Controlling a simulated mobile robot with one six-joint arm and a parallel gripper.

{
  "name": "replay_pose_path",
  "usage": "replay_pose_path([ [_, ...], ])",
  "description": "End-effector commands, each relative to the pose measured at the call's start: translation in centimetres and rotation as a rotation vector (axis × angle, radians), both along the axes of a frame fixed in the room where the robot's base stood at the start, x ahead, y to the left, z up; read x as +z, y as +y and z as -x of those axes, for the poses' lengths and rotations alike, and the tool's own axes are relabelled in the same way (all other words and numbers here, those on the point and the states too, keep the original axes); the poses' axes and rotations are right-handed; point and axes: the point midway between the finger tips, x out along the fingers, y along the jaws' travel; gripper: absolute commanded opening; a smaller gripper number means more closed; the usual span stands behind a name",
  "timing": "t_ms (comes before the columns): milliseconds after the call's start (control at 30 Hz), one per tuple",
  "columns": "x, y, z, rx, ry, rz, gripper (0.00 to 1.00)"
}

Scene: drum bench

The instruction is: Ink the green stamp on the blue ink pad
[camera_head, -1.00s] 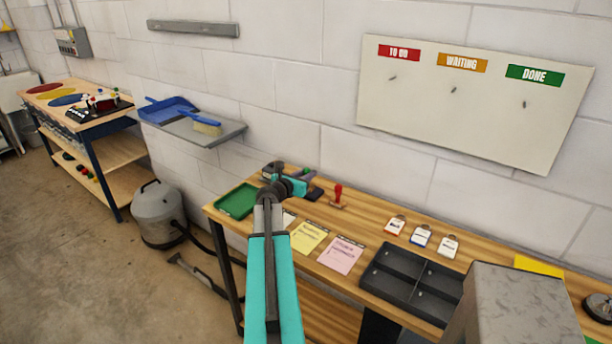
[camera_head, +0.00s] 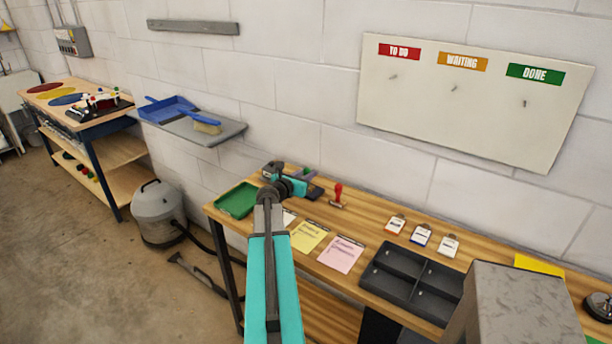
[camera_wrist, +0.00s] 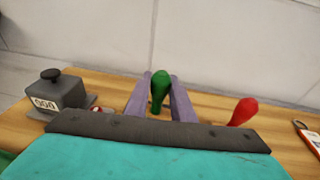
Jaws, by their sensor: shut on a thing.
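The green stamp shows in the wrist view as an upright green handle (camera_wrist: 160,88). My gripper (camera_wrist: 161,78) is shut on it, with one purple-grey finger on each side. The stamp's lower part is hidden behind my wrist. No blue pad surface is clearly visible.
A red stamp (camera_head: 338,196) stands to the right; its handle shows in the wrist view (camera_wrist: 243,111). A grey numbering device (camera_wrist: 58,92) stands left. A green tray (camera_head: 237,201), yellow and pink papers (camera_head: 341,254) and a dark divided tray (camera_head: 402,271) occupy the bench.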

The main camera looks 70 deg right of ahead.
Motion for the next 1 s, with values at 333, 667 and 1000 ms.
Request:
replay_pose_path([
  [333, 0.3, 0.0, 0.0, -0.001, 0.000, -0.002, 0.00],
  [667, 1.0, 0.0, 0.0, -0.001, 0.000, -0.001, 0.00],
  [1000, 1.2, 0.0, 0.0, 0.000, 0.000, -0.001, 0.00],
])
